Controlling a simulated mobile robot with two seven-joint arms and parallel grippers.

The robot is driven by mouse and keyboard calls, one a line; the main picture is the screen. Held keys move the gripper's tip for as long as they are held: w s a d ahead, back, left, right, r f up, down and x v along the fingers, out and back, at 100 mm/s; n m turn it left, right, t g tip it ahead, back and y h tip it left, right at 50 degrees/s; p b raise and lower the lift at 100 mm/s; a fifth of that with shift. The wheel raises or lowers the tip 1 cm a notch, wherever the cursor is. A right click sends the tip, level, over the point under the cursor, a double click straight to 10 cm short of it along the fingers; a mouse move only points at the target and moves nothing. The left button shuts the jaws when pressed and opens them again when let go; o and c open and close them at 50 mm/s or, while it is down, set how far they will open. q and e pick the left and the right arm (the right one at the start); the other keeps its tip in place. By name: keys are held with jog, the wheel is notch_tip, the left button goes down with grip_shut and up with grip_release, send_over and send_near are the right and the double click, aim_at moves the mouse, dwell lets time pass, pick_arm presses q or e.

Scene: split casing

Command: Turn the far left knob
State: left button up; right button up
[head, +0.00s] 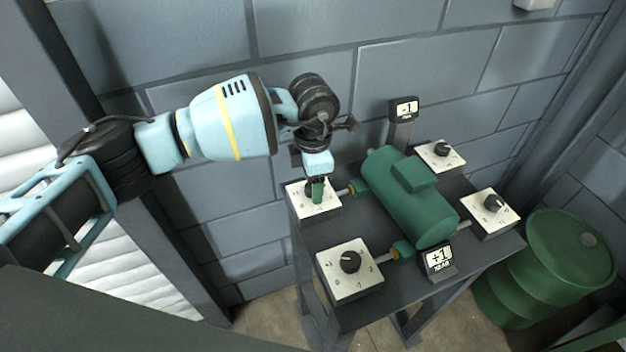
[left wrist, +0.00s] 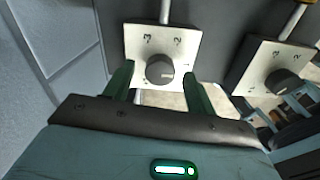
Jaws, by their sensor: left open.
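The far left knob (left wrist: 159,70) is a dark grey round dial on a white plate (left wrist: 134,36) with printed numbers, seen in the left wrist view. My left gripper (left wrist: 158,74) is open, with one green finger on each side of this knob. I cannot tell whether the fingers touch it. In the head view my left gripper (head: 317,188) points down over the far left plate (head: 331,206) and hides most of its knob. My right gripper is in neither view.
The near left knob (head: 350,262), far right knob (head: 441,149) and near right knob (head: 492,203) surround a green tank (head: 412,205) on a dark stand. A far display (head: 404,108) reads -1; a near display (head: 438,257) reads +1. A green barrel (head: 545,262) stands right; a block wall stands behind.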

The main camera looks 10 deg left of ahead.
pick_arm(q)
notch_tip(320, 180, up, 7)
jog(key=shift+r, duration=0.15)
dwell(0.5)
